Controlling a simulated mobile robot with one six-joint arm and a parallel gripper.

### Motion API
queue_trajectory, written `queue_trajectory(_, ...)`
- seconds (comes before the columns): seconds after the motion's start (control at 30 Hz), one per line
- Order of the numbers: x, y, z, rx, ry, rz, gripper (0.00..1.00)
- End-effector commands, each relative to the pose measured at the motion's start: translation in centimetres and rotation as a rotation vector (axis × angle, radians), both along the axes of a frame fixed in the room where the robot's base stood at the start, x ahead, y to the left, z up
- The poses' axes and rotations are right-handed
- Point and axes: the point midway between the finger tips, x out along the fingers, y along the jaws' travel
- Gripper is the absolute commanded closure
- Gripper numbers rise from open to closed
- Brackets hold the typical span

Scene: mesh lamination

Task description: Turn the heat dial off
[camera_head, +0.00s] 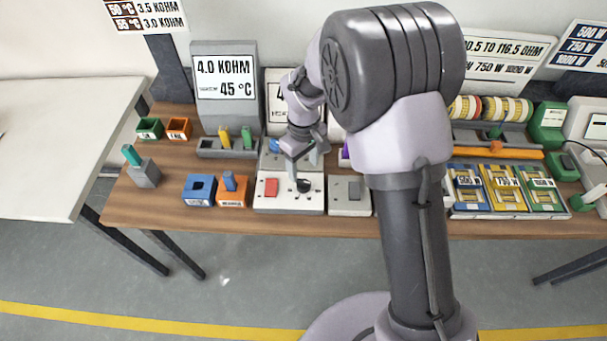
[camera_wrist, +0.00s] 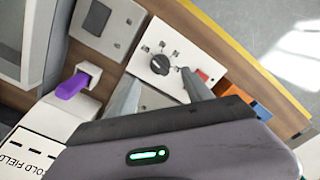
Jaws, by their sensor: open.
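The heat dial is a dark round knob (camera_wrist: 160,64) on a white panel (camera_wrist: 150,42) in the wrist view, with small marks around it. In the head view the dial (camera_head: 303,186) shows just below my gripper, on the white box that also bears a red switch (camera_head: 270,187). My gripper (camera_wrist: 162,90) is open and empty, its two grey fingers apart on either side of the space in front of the dial. In the head view my gripper (camera_head: 303,165) hangs above the dial, partly hidden by its own wrist. I cannot tell whether a fingertip touches the dial.
A grey switch plate (camera_head: 349,195) sits right of the dial box. A blue block (camera_head: 199,190) and an orange block (camera_head: 232,191) stand to the left. A purple lever (camera_wrist: 73,86) is close by. Display signs (camera_head: 224,78) stand behind.

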Motion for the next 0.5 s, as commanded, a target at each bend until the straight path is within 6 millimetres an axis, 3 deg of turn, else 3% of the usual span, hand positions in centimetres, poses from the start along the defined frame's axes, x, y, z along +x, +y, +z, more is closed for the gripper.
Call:
queue_trajectory(0.03, 0.1, 0.0, 2.3, 0.001, -0.004, 0.000, 0.41)
queue_trajectory(0.2, 0.0, 0.0, 7.1, 0.001, -0.002, 0.000, 0.41)
queue_trajectory(0.33, 0.0, 0.0, 9.1, 0.001, -0.001, 0.000, 0.41)
queue_trajectory(0.5, 0.0, 0.0, 9.9, -0.001, 0.001, 0.000, 0.41)
